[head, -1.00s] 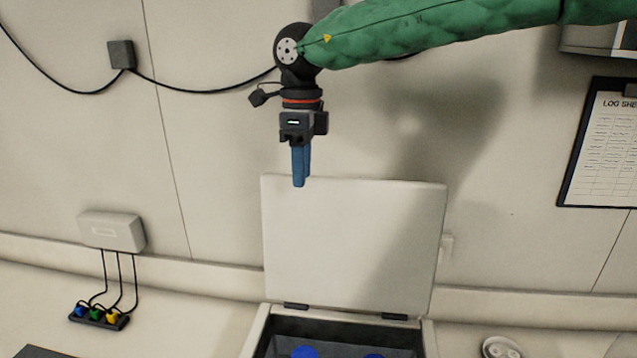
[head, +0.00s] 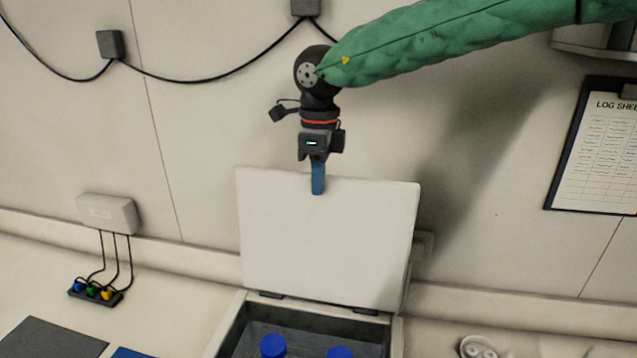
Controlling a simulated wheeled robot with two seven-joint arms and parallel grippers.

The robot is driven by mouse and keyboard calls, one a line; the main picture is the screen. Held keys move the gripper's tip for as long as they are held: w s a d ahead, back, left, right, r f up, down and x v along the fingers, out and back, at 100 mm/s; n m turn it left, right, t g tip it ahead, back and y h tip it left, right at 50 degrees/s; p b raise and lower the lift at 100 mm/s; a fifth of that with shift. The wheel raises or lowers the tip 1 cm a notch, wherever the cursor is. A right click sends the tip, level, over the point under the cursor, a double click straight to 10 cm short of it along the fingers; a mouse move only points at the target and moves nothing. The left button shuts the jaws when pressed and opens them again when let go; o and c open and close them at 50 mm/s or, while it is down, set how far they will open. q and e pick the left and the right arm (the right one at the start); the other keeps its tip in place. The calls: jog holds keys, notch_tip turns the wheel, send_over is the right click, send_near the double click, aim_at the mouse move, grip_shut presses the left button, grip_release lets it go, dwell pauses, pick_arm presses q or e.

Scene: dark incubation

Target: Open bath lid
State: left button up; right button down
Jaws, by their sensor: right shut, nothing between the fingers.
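The bath lid (head: 328,240) is a pale flat panel. It stands up open on its dark hinges at the back of the bath (head: 231,322). The bath is a pale box with a dark inside, and blue-capped bottles (head: 273,346) show in it. My right gripper (head: 318,191) points down with its blue fingers shut and empty. Its fingertips overlap the lid's top edge in the picture; I cannot tell whether they touch it. My left gripper is not in view.
A white wall box (head: 107,213) has cables running to a strip with coloured plugs (head: 95,294). A dark flat mat (head: 48,340) lies at the lower left. A clipboard log sheet (head: 600,150) hangs at the right. A small round item (head: 480,348) sits right of the bath.

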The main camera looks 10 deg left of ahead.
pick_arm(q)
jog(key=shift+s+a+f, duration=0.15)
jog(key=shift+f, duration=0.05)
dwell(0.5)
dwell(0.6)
